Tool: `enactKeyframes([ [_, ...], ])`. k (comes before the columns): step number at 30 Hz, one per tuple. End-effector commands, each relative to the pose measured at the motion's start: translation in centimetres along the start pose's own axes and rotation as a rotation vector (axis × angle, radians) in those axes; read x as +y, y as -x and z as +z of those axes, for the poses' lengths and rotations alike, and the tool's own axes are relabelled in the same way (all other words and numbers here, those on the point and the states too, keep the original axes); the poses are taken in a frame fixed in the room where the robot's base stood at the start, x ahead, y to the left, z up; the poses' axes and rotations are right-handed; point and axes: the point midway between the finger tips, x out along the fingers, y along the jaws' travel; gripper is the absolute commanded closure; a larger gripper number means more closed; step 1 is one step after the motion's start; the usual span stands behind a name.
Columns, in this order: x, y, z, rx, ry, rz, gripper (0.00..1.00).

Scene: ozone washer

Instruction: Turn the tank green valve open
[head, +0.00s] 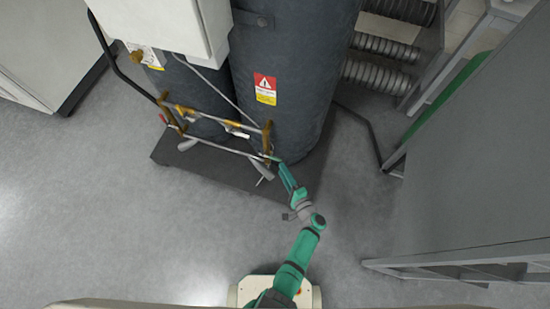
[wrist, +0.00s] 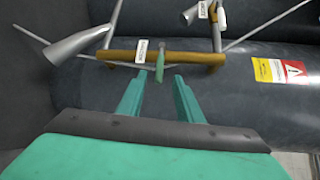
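The green valve handle (wrist: 160,67) is a small lever on a brass pipe (wrist: 195,58) with a white label beside it, in the wrist view. The brass pipework also shows in the head view (head: 267,136), in front of the dark grey tank (head: 300,60). My gripper (wrist: 159,84) is open. Its two green fingers point toward the handle, one on each side of its line, with a gap between them. The handle's lower end is near the level of the fingertips; I cannot tell whether they touch it. In the head view my gripper (head: 275,162) is at the pipework's right end.
Grey lever handles (wrist: 75,45) and thin pipes stick out near the brass pipe. The tanks stand on a dark base plate (head: 172,158). A grey frame with panels (head: 480,150) stands at the right. The floor (head: 130,230) at the left is clear.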

Motion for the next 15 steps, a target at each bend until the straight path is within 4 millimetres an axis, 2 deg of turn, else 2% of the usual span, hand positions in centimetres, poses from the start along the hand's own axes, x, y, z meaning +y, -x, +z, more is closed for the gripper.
enactKeyframes([
  [3,-0.1,-2.3,0.0,-0.003,0.002,0.0,0.67],
  [9,0.0,-5.7,0.0,-0.002,0.001,0.002,0.67],
  [15,0.0,-7.7,0.1,-0.001,0.001,0.002,0.67],
])
